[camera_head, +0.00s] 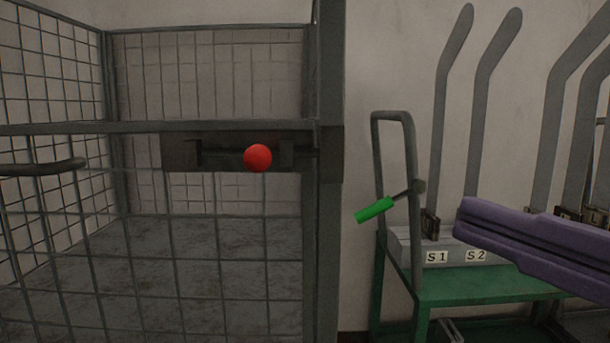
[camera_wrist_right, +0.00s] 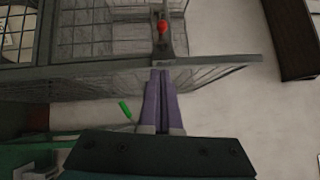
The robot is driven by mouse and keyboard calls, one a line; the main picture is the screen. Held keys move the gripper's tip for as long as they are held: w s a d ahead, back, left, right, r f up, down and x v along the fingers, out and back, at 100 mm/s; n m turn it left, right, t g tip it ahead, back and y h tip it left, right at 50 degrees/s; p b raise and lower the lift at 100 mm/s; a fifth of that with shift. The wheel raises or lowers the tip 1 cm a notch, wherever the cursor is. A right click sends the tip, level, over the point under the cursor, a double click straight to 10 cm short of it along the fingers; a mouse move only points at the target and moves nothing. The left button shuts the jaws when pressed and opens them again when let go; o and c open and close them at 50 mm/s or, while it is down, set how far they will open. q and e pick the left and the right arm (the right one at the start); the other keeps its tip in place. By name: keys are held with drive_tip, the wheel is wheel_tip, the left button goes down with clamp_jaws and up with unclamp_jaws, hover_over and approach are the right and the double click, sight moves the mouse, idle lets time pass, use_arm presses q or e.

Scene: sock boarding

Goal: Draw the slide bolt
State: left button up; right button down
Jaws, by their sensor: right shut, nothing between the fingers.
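The slide bolt's round red knob (camera_head: 257,158) sits in front of a dark bolt plate (camera_head: 180,152) on the wire cage door, close to the cage's upright post (camera_head: 325,230). The red knob also shows near the top of the right wrist view (camera_wrist_right: 163,26). My right gripper (camera_head: 468,217) is purple, shut and empty, to the right of the knob and apart from it. In the right wrist view its fingers (camera_wrist_right: 160,75) lie together and point toward the post and the knob. My left gripper is not in view.
A green handle (camera_head: 374,210) on a lever sticks out between the post and my right gripper. A green table (camera_head: 480,287) bears a grey block labelled S1 and S2 (camera_head: 455,254) with tall flat grey forms (camera_head: 452,110). A dark curved handle (camera_head: 45,168) is at far left.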

sight(326, 172)
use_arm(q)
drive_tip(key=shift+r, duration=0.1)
use_arm(e)
drive_tip(key=shift+w, duration=0.15)
drive_tip(key=p+x, duration=0.1)
drive_tip(key=x, duration=0.3)
drive_tip(key=s+a+p+x, duration=0.1)
drive_tip(key=p+x, duration=0.1)
drive_tip(key=x, duration=0.2)
drive_tip(key=p+x, duration=0.1)
drive_tip(key=x, duration=0.2)
drive_tip(key=shift+w+a+r+p, duration=0.15)
drive_tip(key=shift+a+r+p, duration=0.15)
drive_tip(key=shift+a, duration=0.2)
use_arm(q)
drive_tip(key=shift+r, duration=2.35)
use_arm(e)
drive_tip(key=shift+a, duration=0.7)
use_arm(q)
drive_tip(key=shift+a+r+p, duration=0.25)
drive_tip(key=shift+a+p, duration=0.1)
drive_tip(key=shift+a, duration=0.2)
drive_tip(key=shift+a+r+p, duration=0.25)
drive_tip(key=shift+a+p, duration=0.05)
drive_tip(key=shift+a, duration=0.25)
use_arm(e)
drive_tip(key=shift+a, duration=2.25)
